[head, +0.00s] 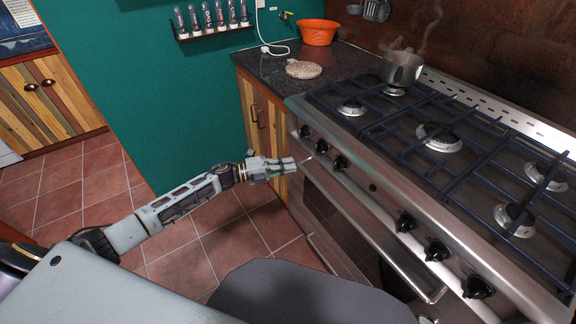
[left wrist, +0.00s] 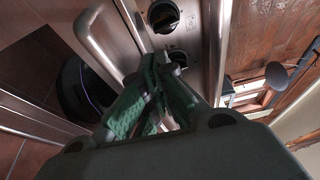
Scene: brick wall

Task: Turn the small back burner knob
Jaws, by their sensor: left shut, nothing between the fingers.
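The stove's front panel carries a left group of black knobs: a far knob (head: 305,131), a middle knob (head: 322,147) and a near knob (head: 341,162). A second group includes another knob (head: 405,222) further right. No label shows which one is the small back burner knob. My left gripper (head: 292,165) is shut and empty, just in front of the left group. In the left wrist view its green fingers (left wrist: 163,68) are together just below a knob (left wrist: 176,57), partly hidden by the tips; I cannot tell if they touch. Another knob (left wrist: 163,16) shows beyond.
A steaming pot (head: 402,69) stands on the back left of the stove. An oven door handle (head: 375,235) runs along the front below the knobs. An orange bowl (head: 318,32) and a round trivet (head: 304,69) lie on the counter (head: 277,66).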

